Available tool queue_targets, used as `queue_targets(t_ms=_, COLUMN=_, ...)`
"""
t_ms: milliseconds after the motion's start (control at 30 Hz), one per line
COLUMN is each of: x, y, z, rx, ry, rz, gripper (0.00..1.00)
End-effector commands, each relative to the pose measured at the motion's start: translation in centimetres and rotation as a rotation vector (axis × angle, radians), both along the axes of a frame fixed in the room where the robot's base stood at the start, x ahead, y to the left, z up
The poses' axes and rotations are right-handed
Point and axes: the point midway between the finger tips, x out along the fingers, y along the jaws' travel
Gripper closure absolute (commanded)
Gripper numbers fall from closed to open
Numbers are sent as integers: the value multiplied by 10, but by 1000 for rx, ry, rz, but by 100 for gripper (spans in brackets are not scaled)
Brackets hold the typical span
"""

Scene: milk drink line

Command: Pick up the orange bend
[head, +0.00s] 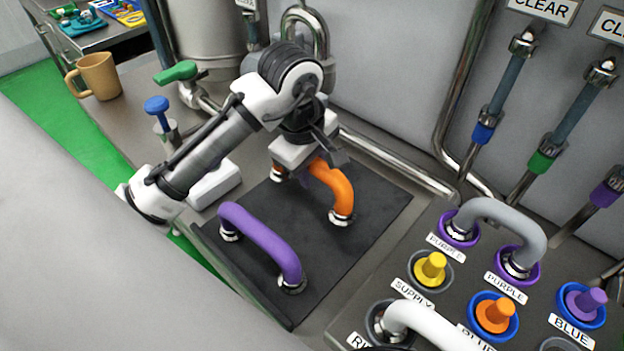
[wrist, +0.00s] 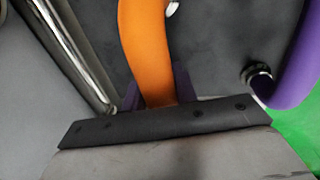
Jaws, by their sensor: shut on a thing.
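The orange bend (head: 333,186) is a curved pipe with metal end fittings on the dark mat (head: 345,255) in the head view. My gripper (head: 312,163) is over its upper left part, jaws shut on it. The wrist view shows the orange bend (wrist: 147,50) running down between the purplish fingertips of my gripper (wrist: 158,92). Its near fitting appears to touch the mat; I cannot tell whether it is lifted. Part of the bend is hidden by my gripper.
A purple bend (head: 262,238) lies on the mat close in front. A panel (head: 455,300) with a grey bend (head: 505,222), a white bend (head: 430,322) and coloured plugs is at right. Metal pipes run along the back wall. A tan mug (head: 97,76) stands at left.

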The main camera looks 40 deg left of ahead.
Motion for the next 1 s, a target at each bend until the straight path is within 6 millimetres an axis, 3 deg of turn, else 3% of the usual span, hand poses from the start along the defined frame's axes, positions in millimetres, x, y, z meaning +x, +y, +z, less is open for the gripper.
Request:
queue_targets(t_ms=300, x=1, y=0, z=87, rx=4, ry=-3, rz=0, gripper=100)
queue_targets(t_ms=500, x=0, y=0, z=127, rx=5, ry=-2, rz=1, gripper=100)
queue_targets(t_ms=700, x=0, y=0, z=150, rx=2, ry=-1, rz=0, gripper=100)
queue_targets(t_ms=1000, x=0, y=0, z=160, rx=0, ry=-1, rz=-1, gripper=100)
